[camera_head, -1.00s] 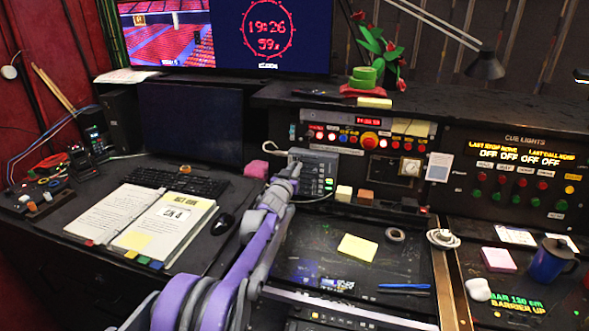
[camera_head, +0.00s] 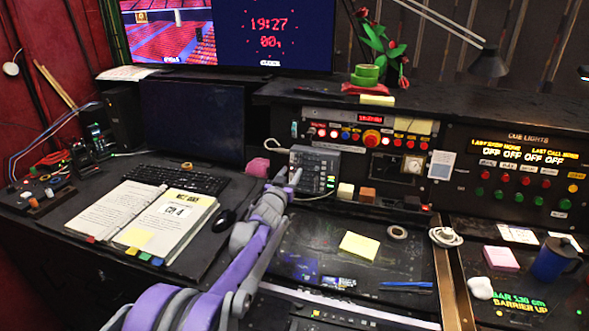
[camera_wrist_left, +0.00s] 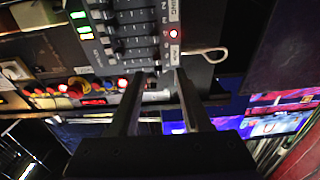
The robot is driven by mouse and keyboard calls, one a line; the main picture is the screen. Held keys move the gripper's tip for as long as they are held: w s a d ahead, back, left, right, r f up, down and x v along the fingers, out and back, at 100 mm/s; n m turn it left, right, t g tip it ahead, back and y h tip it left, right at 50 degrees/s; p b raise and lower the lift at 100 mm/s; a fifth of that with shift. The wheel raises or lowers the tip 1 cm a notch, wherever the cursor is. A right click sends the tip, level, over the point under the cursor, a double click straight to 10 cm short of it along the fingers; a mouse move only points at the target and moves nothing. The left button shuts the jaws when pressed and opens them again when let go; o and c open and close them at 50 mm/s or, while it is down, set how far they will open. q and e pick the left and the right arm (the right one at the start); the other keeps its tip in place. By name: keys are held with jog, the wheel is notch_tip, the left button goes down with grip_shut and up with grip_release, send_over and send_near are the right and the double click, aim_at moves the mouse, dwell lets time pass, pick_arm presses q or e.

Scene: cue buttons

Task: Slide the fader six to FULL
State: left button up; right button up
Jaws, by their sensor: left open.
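The fader box (camera_head: 316,170) is a small grey-black unit standing on the desk below the red-button panel. In the left wrist view the fader box (camera_wrist_left: 128,38) fills the upper middle, with several dark fader knobs in rows, green-lit displays and a red light. I cannot tell which fader is number six. My left gripper (camera_head: 284,180) is at the box's left front in the head view. In the left wrist view the open left gripper (camera_wrist_left: 158,75) has its two fingers apart, tips near the box's lower edge, with nothing visible between them. My right gripper is out of view.
A pink block (camera_head: 258,167) stands just left of the gripper. A cream block (camera_head: 345,192) and an orange block (camera_head: 367,195) stand to the right. An open book (camera_head: 150,222), keyboard (camera_head: 178,179) and mouse (camera_head: 223,221) lie at left. A cable runs near the box.

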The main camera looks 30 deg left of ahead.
pick_arm(q)
jog(key=v, duration=0.5)
jog(key=shift+s, duration=0.15)
jog(key=s+d+f+m+g+h+p, duration=0.1)
jog(key=s+d+f+g, duration=0.3)
jog(key=s+d, duration=0.4)
jog(key=s+d+f+m+g+h+p, duration=0.1)
jog(key=s+d, duration=0.7)
jog(key=s, duration=0.8)
jog(key=s+d+f+g+h+p, duration=0.2)
jog(key=s+d+f+g+p, duration=0.2)
jog(key=s, duration=0.9)
jog(key=d+f+g, duration=0.3)
jog(key=d, duration=0.1)
jog(key=shift+m, duration=0.4)
